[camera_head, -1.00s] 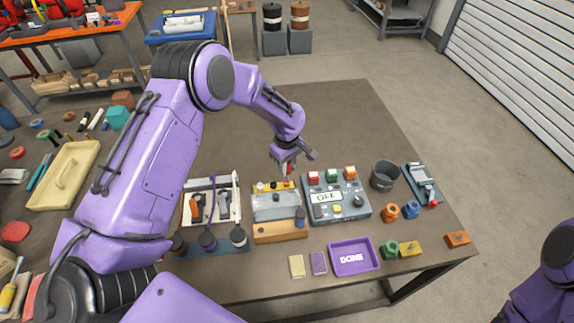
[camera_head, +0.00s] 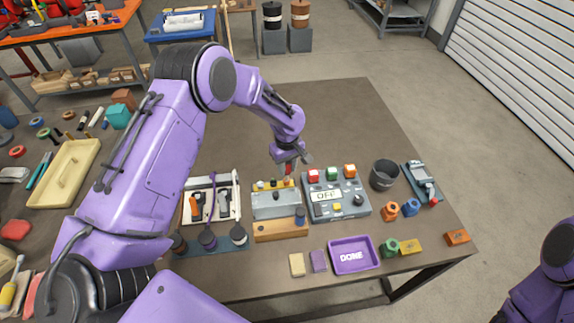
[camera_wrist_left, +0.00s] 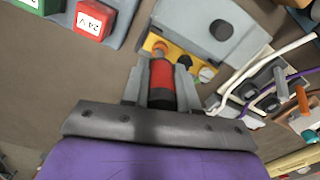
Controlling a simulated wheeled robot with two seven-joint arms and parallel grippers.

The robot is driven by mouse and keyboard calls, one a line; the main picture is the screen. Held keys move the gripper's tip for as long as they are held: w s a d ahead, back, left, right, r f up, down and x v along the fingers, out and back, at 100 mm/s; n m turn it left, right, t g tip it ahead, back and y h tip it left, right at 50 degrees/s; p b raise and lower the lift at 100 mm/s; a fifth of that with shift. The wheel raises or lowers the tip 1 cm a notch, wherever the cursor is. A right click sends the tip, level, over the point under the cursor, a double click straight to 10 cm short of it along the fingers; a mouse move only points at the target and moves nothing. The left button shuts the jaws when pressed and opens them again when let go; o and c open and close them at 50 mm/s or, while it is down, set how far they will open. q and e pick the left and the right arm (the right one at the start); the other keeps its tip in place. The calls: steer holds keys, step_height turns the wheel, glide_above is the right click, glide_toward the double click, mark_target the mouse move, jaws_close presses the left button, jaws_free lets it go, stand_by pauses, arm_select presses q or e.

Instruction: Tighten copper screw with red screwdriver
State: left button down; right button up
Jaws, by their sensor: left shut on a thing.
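My left gripper (camera_head: 289,168) is at the back edge of the grey pump block (camera_head: 276,206). In the left wrist view its fingers (camera_wrist_left: 161,88) are shut around the red screwdriver (camera_wrist_left: 161,78), which points away from the palm. The screwdriver's tip is hidden. The copper screw (camera_wrist_left: 159,46) stands in the yellow strip (camera_wrist_left: 176,62), just beyond the screwdriver's end; I cannot tell whether they touch. A dark screw (camera_wrist_left: 185,61) and a pale screw (camera_wrist_left: 206,73) sit along the same strip. My right gripper is out of view.
A grey control box (camera_head: 322,208) reading OFF, with red, green and orange blocks, stands close to the gripper's right. A tray with cables and tools (camera_head: 228,216) lies left of the pump block. A purple DONE tray (camera_head: 373,264) is in front. The table behind the gripper is clear.

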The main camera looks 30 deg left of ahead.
arm_select(q)
steer(key=shift+m, duration=0.8)
steer(key=m, duration=0.3)
steer(key=shift+m, duration=0.5)
steer(key=m, duration=0.7)
steer(key=shift+m, duration=0.3)
